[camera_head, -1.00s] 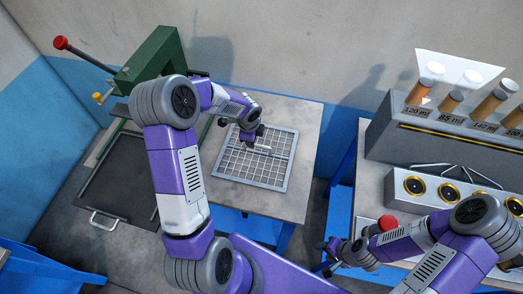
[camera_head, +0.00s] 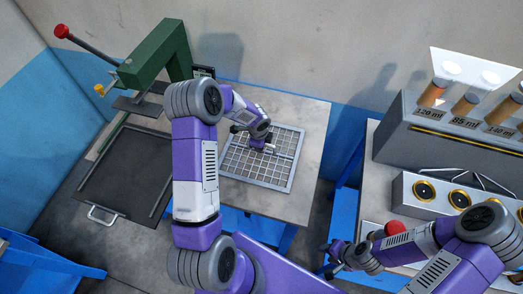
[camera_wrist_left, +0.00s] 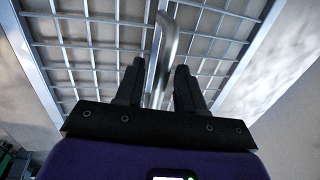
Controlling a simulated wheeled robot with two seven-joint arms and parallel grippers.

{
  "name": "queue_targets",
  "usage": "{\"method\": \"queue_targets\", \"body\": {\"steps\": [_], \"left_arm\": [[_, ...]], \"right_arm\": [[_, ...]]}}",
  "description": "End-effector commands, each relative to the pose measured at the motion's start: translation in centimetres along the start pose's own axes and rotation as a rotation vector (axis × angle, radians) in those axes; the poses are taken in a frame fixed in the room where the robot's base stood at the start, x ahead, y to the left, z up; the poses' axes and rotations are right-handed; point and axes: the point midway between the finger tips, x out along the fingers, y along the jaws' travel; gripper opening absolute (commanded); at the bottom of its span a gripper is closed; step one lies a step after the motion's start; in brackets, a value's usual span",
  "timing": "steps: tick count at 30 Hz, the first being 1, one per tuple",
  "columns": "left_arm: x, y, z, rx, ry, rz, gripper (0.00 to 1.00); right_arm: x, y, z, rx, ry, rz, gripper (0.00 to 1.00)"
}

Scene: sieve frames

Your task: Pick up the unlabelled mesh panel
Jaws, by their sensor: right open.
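The mesh panel (camera_head: 245,167) is a square grey metal grid that lies flat on the grey table at centre. No label shows on its visible part. My left gripper (camera_head: 264,145) is over the panel, around its middle. In the left wrist view, a shiny metal handle (camera_wrist_left: 165,45) rises from the mesh (camera_wrist_left: 215,50), and its near end is between the two parted dark fingers of my left gripper (camera_wrist_left: 158,85). The fingers look open, with gaps beside the handle. My right gripper (camera_head: 333,257) is open and empty at lower right, well away from the panel.
A green press (camera_head: 158,55) with a red-knobbed lever and a dark tray (camera_head: 112,175) are on the left. At right, a grey rack (camera_head: 440,135) holds labelled cylinders above a box with round gold-rimmed ports (camera_head: 460,198). A red knob (camera_head: 394,228) is near my right arm.

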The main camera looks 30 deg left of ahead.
Motion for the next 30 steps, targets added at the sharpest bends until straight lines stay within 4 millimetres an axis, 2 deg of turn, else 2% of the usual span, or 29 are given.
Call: {"method": "queue_targets", "body": {"steps": [3, 4, 11, 30], "left_arm": [[-0.04, -0.01, 0.01, 0.0, 0.0, 0.0, 0.38], [-0.04, -0.01, 0.0, 0.0, 0.0, 0.0, 0.35], [-0.06, -0.01, 0.0, 0.0, 0.0, 0.0, 0.0], [-0.08, -0.01, -0.01, -0.001, 0.0, 0.0, 0.0]], "right_arm": [[-0.01, 0.0, 0.0, 0.0, 0.0, 0.0, 0.43], [-0.01, 0.0, 0.0, 0.0, 0.0, 0.0, 0.43], [-0.01, 0.0, 0.01, 0.0, 0.0, 0.0, 0.43], [-0.01, 0.0, 0.01, 0.0, 0.0, 0.0, 0.43]]}}
